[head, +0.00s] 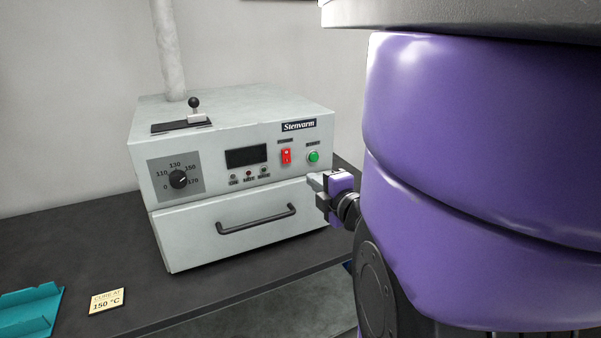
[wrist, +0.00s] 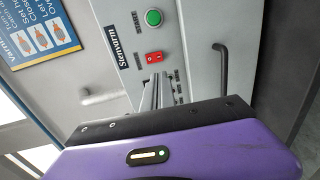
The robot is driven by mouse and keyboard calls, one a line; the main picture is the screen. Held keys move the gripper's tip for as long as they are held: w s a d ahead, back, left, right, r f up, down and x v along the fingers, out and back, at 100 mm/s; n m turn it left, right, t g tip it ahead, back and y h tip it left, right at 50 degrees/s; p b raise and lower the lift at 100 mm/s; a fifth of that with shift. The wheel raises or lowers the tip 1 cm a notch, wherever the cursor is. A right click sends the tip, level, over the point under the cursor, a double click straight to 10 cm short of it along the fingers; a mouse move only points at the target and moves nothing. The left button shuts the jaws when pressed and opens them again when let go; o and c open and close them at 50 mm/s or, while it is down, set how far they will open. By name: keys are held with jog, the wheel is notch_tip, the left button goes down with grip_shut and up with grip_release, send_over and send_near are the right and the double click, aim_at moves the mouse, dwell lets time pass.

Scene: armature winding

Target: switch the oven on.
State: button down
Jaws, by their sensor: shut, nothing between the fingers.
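The oven (head: 205,240) is a pale grey box labelled Stenvarm on a dark bench. Its front carries a red rocker switch (head: 286,156), a green round button (head: 314,157), a dark blank display (head: 246,157) and a black temperature dial (head: 178,180). My gripper (head: 314,182) is shut and empty, in front of the panel's right end, below the green button in the picture. In the wrist view the shut fingers (wrist: 155,93) point at the panel, with the red switch (wrist: 154,57) and green button (wrist: 153,18) beyond their tips. I cannot tell whether they touch the panel.
A drawer handle (head: 257,219) sticks out below the panel. A lever with a black knob (head: 194,103) stands on the oven top. A "150 °C" note (head: 107,300) and a teal tray (head: 30,310) lie at front left. An instruction poster (wrist: 40,32) shows in the wrist view.

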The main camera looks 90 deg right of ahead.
aim_at(287, 162)
jog(key=x, duration=1.3)
jog(key=shift+w+d, duration=0.2)
jog(key=shift+d, duration=0.15)
jog(key=shift+f+b, duration=0.2)
jog(key=shift+b, duration=0.35)
jog(key=shift+d+f+b, duration=0.1)
jog(key=shift+f+b, duration=0.05)
jog(key=shift+b, duration=0.35)
jog(key=b+v, duration=0.1)
jog(key=v, duration=0.6)
jog(key=shift+s+a+b, duration=0.15)
jog(key=shift+a+b, duration=0.2)
jog(key=shift+b, duration=0.05)
